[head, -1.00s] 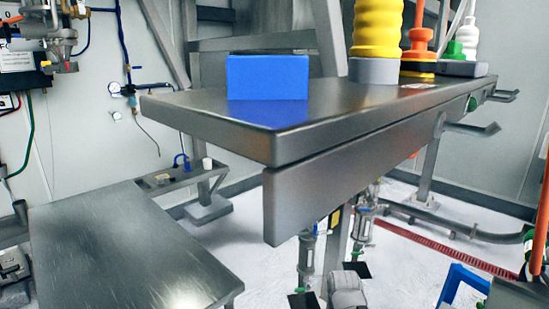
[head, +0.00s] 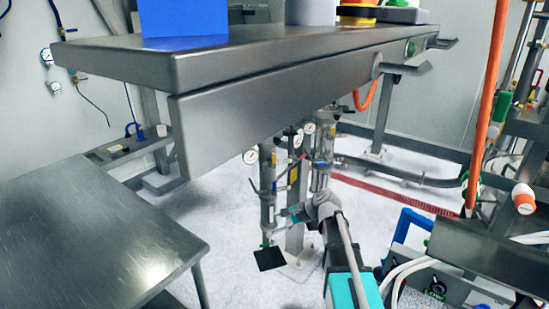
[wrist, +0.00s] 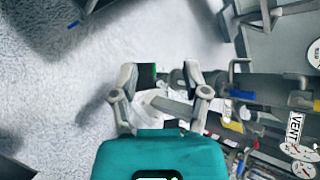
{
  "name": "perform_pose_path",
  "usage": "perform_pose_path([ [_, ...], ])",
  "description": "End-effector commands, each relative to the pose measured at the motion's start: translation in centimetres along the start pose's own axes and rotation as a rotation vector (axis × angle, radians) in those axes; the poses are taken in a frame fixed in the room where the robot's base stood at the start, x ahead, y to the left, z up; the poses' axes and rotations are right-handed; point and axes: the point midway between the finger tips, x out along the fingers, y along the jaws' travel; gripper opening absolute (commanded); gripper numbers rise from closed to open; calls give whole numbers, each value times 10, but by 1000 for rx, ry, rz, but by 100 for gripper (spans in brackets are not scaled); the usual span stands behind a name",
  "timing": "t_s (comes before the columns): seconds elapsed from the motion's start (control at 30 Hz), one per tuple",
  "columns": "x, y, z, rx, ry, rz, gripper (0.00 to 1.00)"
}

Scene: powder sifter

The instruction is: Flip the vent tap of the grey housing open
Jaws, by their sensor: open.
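Under the steel bench in the head view hang grey cylindrical housings, a left one (head: 268,205) and a right one (head: 321,165), with round gauges and small fittings. I cannot tell which is the grey housing meant, and its vent tap cannot be made out in the head view. In the wrist view a white VENT label (wrist: 293,130) shows at the right, near a blue lever (wrist: 243,94) and a yellow lever (wrist: 236,126); which one is the vent tap is unclear. My gripper (wrist: 169,76) is open and empty, its fingers left of these fittings. In the head view it is beside the left housing, partly hidden.
The steel bench (head: 240,80) overhangs the housings. A low steel table (head: 90,245) stands at the left. A dark square plate (head: 270,258) is below the left housing. Orange pipe (head: 488,110) and a blue frame (head: 405,226) stand at the right.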

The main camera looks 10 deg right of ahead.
Motion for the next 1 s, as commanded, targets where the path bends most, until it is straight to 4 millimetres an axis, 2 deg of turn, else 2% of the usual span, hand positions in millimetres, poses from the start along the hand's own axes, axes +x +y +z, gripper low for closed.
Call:
perform_pose_path([
  [0.03, -3, -19, -10, 84, -24, -59, 59],
  [0.17, -18, -59, -28, 311, -107, -204, 59],
  [0.3, -40, -100, -50, 556, -221, -350, 59],
  [0.5, -75, -143, -80, 839, -389, -500, 59],
  [0.7, -94, -161, -94, 971, -485, -563, 59],
  [1.0, -96, -162, -94, 988, -496, -569, 59],
])
